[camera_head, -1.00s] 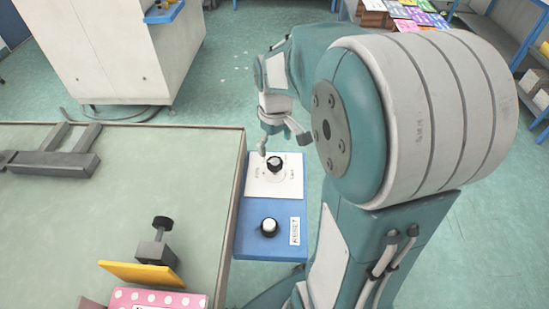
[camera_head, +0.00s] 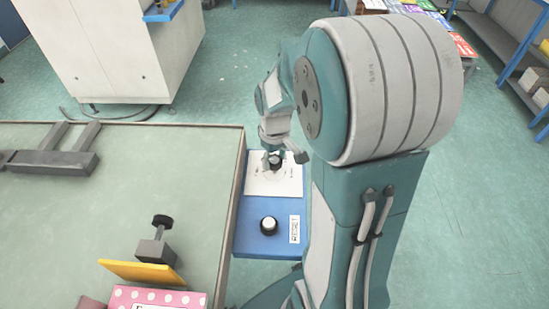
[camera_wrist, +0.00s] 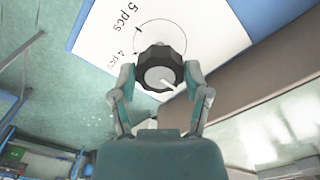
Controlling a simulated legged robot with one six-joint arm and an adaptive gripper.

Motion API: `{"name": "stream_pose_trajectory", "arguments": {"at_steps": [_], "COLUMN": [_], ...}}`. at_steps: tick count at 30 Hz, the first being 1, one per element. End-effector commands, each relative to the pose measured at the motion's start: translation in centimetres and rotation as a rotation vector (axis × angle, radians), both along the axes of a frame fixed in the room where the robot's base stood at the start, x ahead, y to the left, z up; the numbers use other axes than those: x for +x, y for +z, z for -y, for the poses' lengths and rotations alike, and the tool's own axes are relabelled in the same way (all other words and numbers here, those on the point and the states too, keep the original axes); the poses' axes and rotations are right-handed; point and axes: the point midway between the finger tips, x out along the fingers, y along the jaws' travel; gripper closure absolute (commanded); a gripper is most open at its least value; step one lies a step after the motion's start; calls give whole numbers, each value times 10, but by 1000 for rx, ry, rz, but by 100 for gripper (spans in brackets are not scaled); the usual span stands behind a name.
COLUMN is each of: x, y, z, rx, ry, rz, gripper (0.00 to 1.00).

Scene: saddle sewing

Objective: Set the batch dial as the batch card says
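The batch dial (camera_head: 276,161) is a dark knob with a pale top on a white plate at the far end of a blue panel. In the wrist view, the dial (camera_wrist: 160,72) has a white pointer mark aimed to the lower right, and the labels "5 pcs" and "4 pcs" show beside it. My gripper (camera_wrist: 160,80) has its fingers apart, one on each side of the dial; whether the pads touch it is unclear. A pink dotted card (camera_head: 160,298), perhaps the batch card, is cut off at the bottom edge, its text unreadable.
A second knob (camera_head: 269,226) with a white label sits nearer on the blue panel (camera_head: 255,247). The green table (camera_head: 90,220) to the left bears a yellow plate (camera_head: 140,273) and a grey clamp-like part (camera_head: 155,249). A pale cabinet (camera_head: 120,50) stands behind.

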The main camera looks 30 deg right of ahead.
Motion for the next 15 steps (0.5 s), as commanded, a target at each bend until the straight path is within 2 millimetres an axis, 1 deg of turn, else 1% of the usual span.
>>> {"name": "stream_pose_trajectory", "arguments": {"at_steps": [8, 15], "x": [-1, -1], "y": [-2, -2], "z": [0, -1], "rx": [1, 2], "ry": [-16, -116], "rz": [-4, -5], "gripper": [86, 86]}}
